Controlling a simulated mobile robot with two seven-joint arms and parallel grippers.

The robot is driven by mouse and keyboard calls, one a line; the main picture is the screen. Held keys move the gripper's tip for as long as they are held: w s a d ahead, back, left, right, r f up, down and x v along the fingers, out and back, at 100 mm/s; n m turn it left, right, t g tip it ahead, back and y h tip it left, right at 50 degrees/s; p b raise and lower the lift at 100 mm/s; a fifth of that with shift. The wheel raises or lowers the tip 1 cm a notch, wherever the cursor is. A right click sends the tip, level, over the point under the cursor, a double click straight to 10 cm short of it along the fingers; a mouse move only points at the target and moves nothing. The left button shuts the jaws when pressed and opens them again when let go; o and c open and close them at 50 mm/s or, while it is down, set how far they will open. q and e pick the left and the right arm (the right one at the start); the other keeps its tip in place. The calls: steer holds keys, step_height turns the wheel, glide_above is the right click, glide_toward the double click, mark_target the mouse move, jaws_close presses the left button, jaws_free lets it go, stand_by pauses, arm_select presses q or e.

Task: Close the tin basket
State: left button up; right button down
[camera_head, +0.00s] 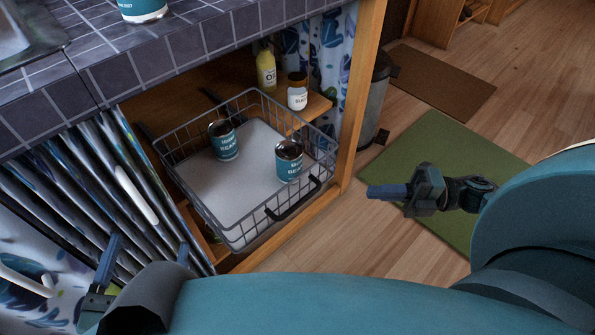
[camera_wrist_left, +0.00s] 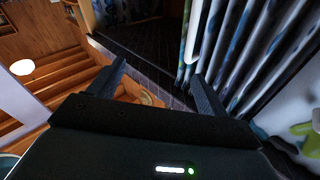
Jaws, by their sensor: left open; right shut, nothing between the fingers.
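The wire basket (camera_head: 245,237) is pulled out from the cabinet under the tiled counter, with its dark handle (camera_head: 293,199) on the front side. Two teal bean cans stand upright in it, one toward the back (camera_head: 223,141) and one near the front right (camera_head: 289,161). My left gripper (camera_head: 146,248) is open at the lower left, beside the gathered curtain and apart from the basket. Its two fingers show in the left wrist view (camera_wrist_left: 158,82), with nothing between them. My right gripper (camera_head: 372,191) is shut and empty, right of the basket and above the green mat.
A yellow bottle (camera_head: 266,70) and a small labelled jar (camera_head: 297,91) stand on the wooden shelf behind the basket. The cabinet post (camera_head: 358,95) borders the opening on the right, near a bin (camera_head: 374,105). The green mat (camera_head: 435,140) and floor are clear.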

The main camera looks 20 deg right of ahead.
mark_target(323, 185)
steer(key=b+x, duration=0.1)
steer(key=x, duration=0.2)
steer(key=b+x, duration=0.1)
steer(key=x, duration=0.3)
steer(key=w+x, duration=0.1)
steer(key=x, duration=0.3)
steer(key=shift+w+d+b, duration=0.1)
steer(key=shift+w+b, duration=0.1)
steer(key=shift+b, duration=0.2)
steer(key=shift+w, duration=0.35)
arm_select(q)
steer(key=shift+w+d+r+n+h, duration=0.1)
steer(key=shift+d+n+h, duration=0.2)
steer(key=shift+d+h, duration=0.1)
arm_select(e)
steer(key=shift+w+a, duration=0.3)
steer(key=shift+w, duration=0.15)
